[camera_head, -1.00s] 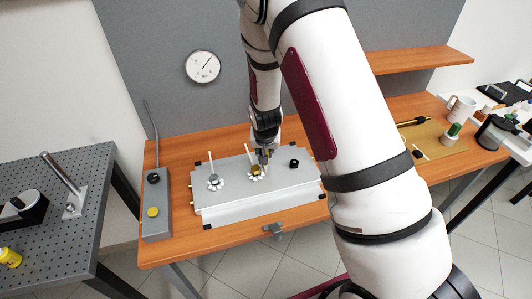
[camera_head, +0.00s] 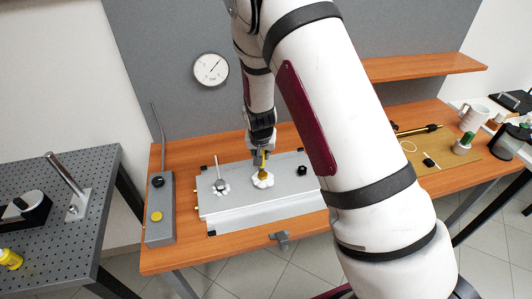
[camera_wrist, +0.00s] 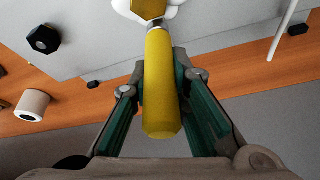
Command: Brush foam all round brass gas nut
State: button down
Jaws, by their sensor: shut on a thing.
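The brass gas nut (camera_wrist: 149,8) shows at the top of the wrist view, cut off by the frame edge. White foam (camera_wrist: 172,14) lies against its visible sides. In the head view a clump of foam (camera_head: 262,180) sits on the grey plate below my gripper; its far side is partly hidden. My gripper (camera_wrist: 160,85) is shut on a brush with a yellow handle (camera_wrist: 160,90). The brush head end is at the foam and nut; I cannot see the bristles clearly. The handle also shows upright in the head view (camera_head: 263,162).
The grey plate (camera_head: 255,211) lies on the wooden bench. A second foamed fitting with a thin rod (camera_head: 219,176) stands left of the nut, and a black knob (camera_head: 302,171) to its right. A lever box (camera_head: 159,220) stands at the bench's left. A gauge (camera_head: 211,69) hangs behind.

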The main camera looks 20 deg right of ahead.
jog(key=shift+w+a, duration=0.1)
jog(key=shift+a, duration=1.05)
jog(key=shift+s+a+r+p, duration=0.1)
jog(key=shift+s+a+p, duration=0.25)
jog(key=shift+s, duration=0.25)
jog(key=shift+s+a+f+p, duration=0.1)
jog(key=shift+s+a+p, duration=0.25)
jog(key=shift+s, duration=0.25)
jog(key=shift+s+a+r+p, duration=0.1)
jog(key=shift+s+a+p, duration=0.15)
jog(key=shift+s+p, duration=0.3)
notch_tip(320, 180, up, 6)
jog(key=shift+w+f+p, duration=0.1)
jog(key=shift+p, duration=0.6)
